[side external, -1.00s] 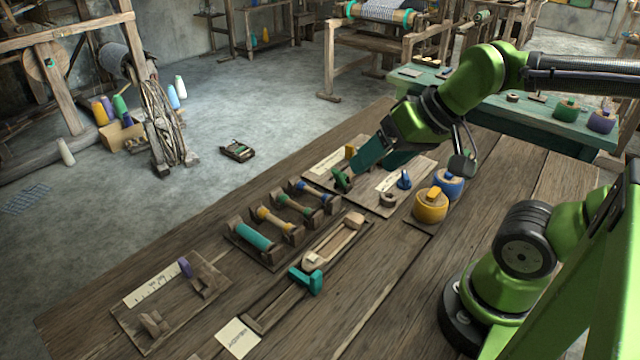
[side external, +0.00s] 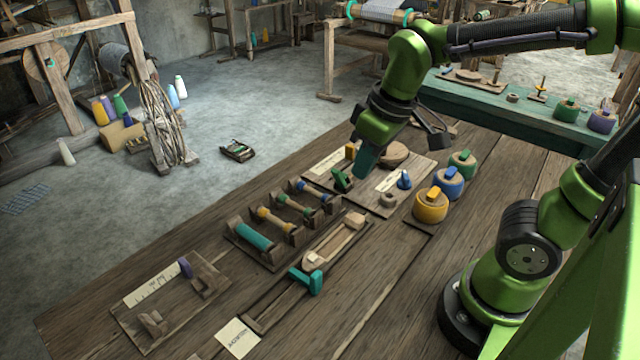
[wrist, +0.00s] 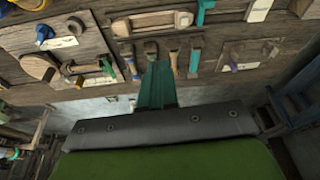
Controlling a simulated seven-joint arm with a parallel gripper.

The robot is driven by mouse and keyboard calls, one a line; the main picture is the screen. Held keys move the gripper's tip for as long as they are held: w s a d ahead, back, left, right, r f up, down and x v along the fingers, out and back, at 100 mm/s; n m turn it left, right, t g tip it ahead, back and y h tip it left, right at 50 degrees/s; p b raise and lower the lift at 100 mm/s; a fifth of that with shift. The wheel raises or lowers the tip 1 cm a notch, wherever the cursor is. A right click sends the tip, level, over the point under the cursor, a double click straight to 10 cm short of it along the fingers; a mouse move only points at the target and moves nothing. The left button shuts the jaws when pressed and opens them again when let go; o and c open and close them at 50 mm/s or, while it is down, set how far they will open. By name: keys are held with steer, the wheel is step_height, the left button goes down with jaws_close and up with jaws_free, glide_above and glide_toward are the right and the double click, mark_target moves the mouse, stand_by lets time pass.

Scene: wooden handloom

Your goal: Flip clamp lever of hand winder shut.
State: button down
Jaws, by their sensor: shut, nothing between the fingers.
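A wooden board (side external: 427,167) at the far end of the bench carries a round wooden disc (side external: 394,154), a dark green lever-like piece (side external: 342,180), a yellow block (side external: 351,151) and an upright blue piece (side external: 404,180). It appears to be the hand winder; I cannot tell which piece is its clamp lever. My gripper (side external: 363,174) is shut and empty, its teal fingers pointing down over the board, close to the green piece. Contact cannot be told. In the wrist view, the fingers (wrist: 157,66) point toward the bobbin rack, with the green piece (wrist: 106,68) to their left.
A rack of several bobbins (side external: 254,237) lies beside the board. Yellow (side external: 430,207), blue (side external: 449,184) and green (side external: 462,163) spools stand to its right. A teal-handled wooden tool (side external: 306,280) and a board with a purple piece (side external: 185,267) lie nearer.

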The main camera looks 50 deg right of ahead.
steer(key=w+a+f+n+g+h, duration=0.1)
steer(key=w+f+n+h, duration=0.3)
steer(key=n+h, duration=0.1)
steer(key=w+a+f+n+g+h, duration=0.1)
steer(key=w+f+n+h, duration=0.3)
steer(key=w+f+n, duration=0.1)
steer(key=w+a+f+n+g+h, duration=0.1)
steer(key=w+f+n+h, duration=0.4)
steer(key=n, duration=0.1)
steer(key=shift+a+f+g+h, duration=0.15)
steer(key=shift+a+g+h, duration=0.15)
steer(key=shift+a, duration=0.05)
steer(key=shift+w+a+f+n+h, duration=0.25)
steer(key=shift+a+f+n+h, duration=0.05)
steer(key=shift+n, duration=0.2)
steer(key=shift+d, duration=0.15)
glide_toward(338, 176)
steer(key=f, duration=0.2)
steer(key=d+f, duration=0.1)
steer(key=shift+d+f, duration=0.25)
steer(key=shift+f, duration=0.1)
steer(key=d, duration=0.1)
steer(key=d+r, duration=0.1)
steer(key=d, duration=0.1)
steer(key=shift+d, duration=0.2)
steer(key=shift+d+r, duration=0.3)
steer(key=shift+d, duration=0.15)
steer(key=shift+d, duration=0.1)
